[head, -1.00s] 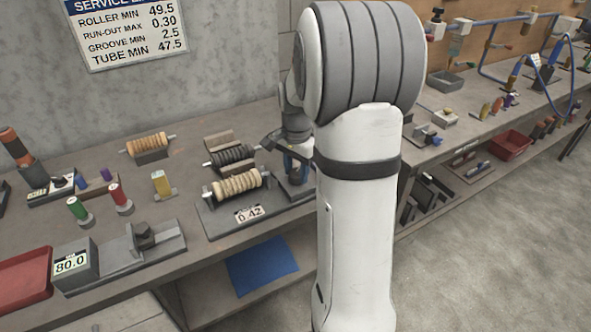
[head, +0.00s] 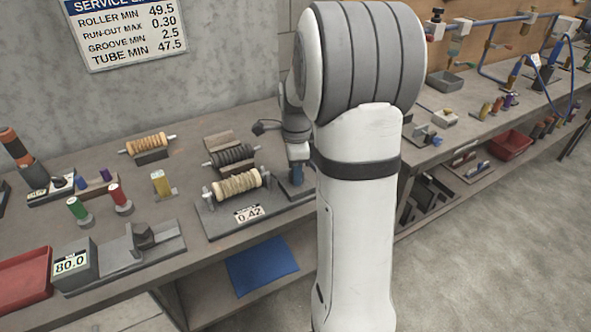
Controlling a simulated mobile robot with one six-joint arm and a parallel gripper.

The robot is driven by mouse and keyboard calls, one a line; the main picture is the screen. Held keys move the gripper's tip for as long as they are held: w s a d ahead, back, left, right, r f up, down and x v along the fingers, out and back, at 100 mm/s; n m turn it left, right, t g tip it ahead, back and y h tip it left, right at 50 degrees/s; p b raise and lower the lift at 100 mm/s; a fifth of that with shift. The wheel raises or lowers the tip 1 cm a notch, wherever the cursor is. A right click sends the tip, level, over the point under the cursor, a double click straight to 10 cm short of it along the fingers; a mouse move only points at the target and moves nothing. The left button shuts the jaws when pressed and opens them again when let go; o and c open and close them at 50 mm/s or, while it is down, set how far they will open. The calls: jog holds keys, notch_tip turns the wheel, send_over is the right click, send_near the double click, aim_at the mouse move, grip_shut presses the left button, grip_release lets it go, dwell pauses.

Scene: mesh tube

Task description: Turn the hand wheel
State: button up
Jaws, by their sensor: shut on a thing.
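The run-out stand (head: 222,223) sits near the bench's front edge, with a pale grooved roller (head: 237,184) mounted between its end supports and a readout (head: 248,213) showing 0.42. My gripper (head: 297,176) points down at the right end of this stand, beyond the roller. It is partly hidden by my arm. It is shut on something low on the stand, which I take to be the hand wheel. The wheel's outline is hidden behind my gripper and arm.
A dark roller (head: 229,155) and another pale roller (head: 149,144) lie behind. Coloured spools (head: 119,197), a grey gauge (head: 75,262) reading 80.0 and a red tray (head: 25,275) are at left. My upright arm blocks the bench's middle.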

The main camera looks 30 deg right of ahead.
dwell(0.4)
jog(key=o, duration=1)
jog(key=shift+r, duration=3.95)
